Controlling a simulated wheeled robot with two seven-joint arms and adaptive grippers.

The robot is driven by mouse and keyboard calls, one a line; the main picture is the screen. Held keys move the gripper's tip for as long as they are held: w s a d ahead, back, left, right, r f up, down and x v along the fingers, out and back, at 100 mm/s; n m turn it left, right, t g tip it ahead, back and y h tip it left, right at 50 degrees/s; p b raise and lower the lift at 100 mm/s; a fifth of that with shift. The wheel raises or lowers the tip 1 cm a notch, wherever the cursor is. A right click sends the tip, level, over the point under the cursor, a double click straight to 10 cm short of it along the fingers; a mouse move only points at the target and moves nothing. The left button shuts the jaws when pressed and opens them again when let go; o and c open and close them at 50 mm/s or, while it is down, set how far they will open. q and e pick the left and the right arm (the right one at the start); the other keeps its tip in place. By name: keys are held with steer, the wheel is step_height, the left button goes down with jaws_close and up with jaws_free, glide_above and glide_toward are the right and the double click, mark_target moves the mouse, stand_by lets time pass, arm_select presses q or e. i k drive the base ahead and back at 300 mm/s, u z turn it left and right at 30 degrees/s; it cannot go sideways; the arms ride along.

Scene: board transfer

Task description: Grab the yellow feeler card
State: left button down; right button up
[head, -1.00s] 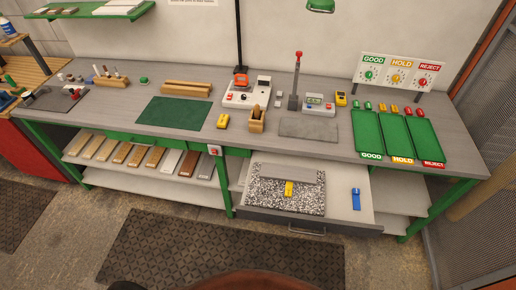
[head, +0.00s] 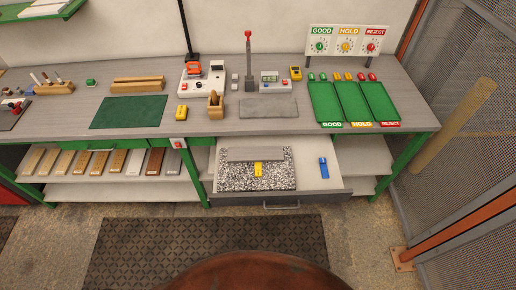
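A small yellow card (head: 258,169) lies on a speckled black-and-white plate (head: 230,180) in an open drawer (head: 318,184) below the workbench. It has a small dark mark on its face. A long grey bar (head: 243,154) lies on the plate just behind it. Other yellow items are on the bench top: a small block (head: 181,112) at the front and a small device (head: 295,72) further back. Neither of my grippers shows in the head view.
A blue item (head: 323,168) lies at the drawer's right. Above is the bench top (head: 225,127) with a green mat (head: 128,112), instruments and green GOOD, HOLD and REJECT trays (head: 354,103). A shelf of several bars is lower left. A mesh fence (head: 465,130) stands right; a dark floor mat (head: 200,250) lies in front.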

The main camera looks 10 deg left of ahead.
mark_target(258, 166)
steer(key=z, duration=0.5)
steer(key=k, duration=1.2)
steer(key=u, duration=0.35)
steer(key=i, duration=0.6)
steer(key=u, duration=0.65)
steer(key=i, duration=0.7)
steer(key=z, duration=0.2)
